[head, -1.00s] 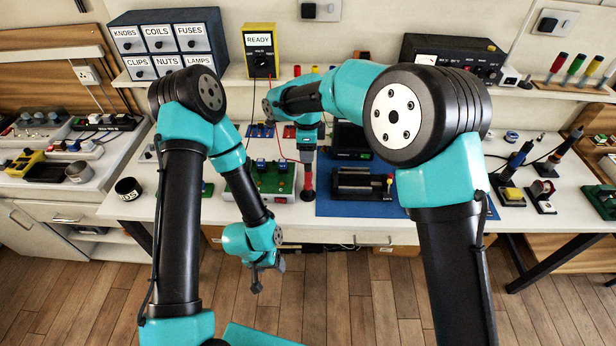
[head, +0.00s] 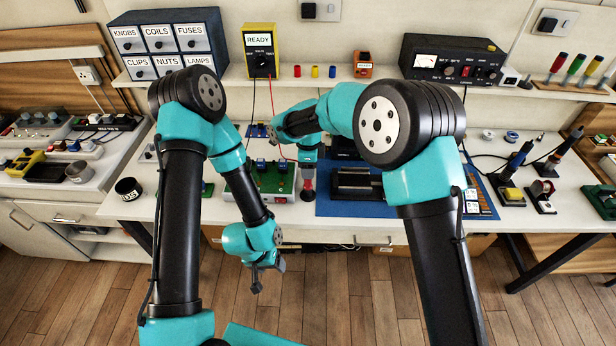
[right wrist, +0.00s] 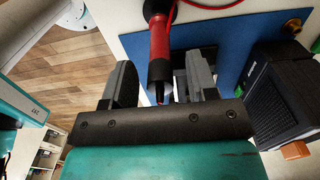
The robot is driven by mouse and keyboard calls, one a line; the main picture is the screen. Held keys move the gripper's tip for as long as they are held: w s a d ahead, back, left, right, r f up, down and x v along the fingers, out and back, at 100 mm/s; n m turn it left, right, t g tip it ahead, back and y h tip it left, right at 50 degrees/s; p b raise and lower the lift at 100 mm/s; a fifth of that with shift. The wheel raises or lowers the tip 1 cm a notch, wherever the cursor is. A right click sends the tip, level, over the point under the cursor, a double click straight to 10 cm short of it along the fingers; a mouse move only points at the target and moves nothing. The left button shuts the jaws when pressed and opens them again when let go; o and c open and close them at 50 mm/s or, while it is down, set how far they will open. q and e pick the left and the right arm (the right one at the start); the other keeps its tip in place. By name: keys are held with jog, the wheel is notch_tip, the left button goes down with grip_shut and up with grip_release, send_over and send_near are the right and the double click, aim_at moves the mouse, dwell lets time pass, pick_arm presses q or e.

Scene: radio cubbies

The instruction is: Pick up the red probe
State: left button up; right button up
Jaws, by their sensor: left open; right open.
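The red probe (right wrist: 159,42) has a red body, a black collar and a red lead in the right wrist view. Its narrow end points down the picture, into the gap between the fingers of my open right gripper (right wrist: 162,82). No finger visibly grips it, and its depth between them is hard to judge. In the head view the probe (head: 308,184) shows small below my right gripper (head: 308,160), at the workbench's front, and is partly hidden by it. My left gripper (head: 263,275) is open and empty, hanging low in front of the bench.
A green circuit board (head: 268,180) lies left of the probe. A blue mat (head: 335,208) with a black device (head: 357,184) lies right. A yellow READY meter (head: 260,50) stands on the shelf, with leads hanging down. Soldering tools (head: 518,165) stand at the right.

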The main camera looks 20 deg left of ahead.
jog(key=shift+f, duration=0.35)
grip_shut()
dwell(0.5)
jog(key=shift+r, duration=1.8)
jog(key=s+d+r, duration=0.1)
jog(key=s+d, duration=0.3)
jog(key=s, duration=1.1)
jog(key=shift+s+d+r, duration=0.2)
jog(key=shift+s, duration=0.05)
jog(key=shift+w+r, duration=0.1)
jog(key=shift+r, duration=0.1)
